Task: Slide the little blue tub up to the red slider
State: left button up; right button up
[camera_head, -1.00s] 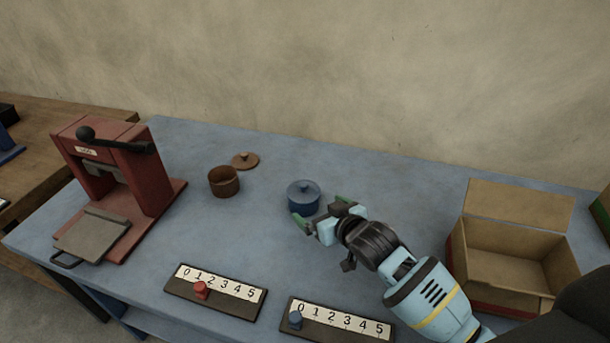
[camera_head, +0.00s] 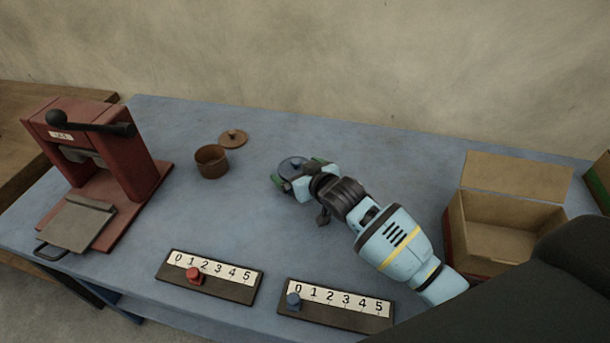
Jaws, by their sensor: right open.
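The little blue tub (camera_head: 290,163) is mostly hidden behind my right gripper (camera_head: 296,177); only its lid and top edge show. The gripper is open, with its fingers on either side of the tub; whether they touch it I cannot tell. The red slider (camera_head: 193,275) is a knob on a dark scale board (camera_head: 210,277) marked 0 to 5, at the front of the table. It stands near the 1. My left gripper is not in view.
A second scale board with a blue knob (camera_head: 293,299) lies right of the first. A brown pot (camera_head: 211,162) and its lid (camera_head: 233,139) sit left of the tub. A red press (camera_head: 97,160) stands far left, an open cardboard box (camera_head: 508,225) right. The mid-table between tub and boards is clear.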

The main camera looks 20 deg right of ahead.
aim_at(299, 171)
jog(key=shift+x, duration=0.75)
jog(key=c, duration=0.7)
jog(key=o, duration=0.7)
jog(key=shift+s, duration=0.1)
jog(key=p+v, duration=0.1)
jog(key=v, duration=0.6)
jog(key=shift+s+r, duration=0.15)
jog(key=shift+s+d, duration=0.1)
jog(key=shift+s, duration=0.1)
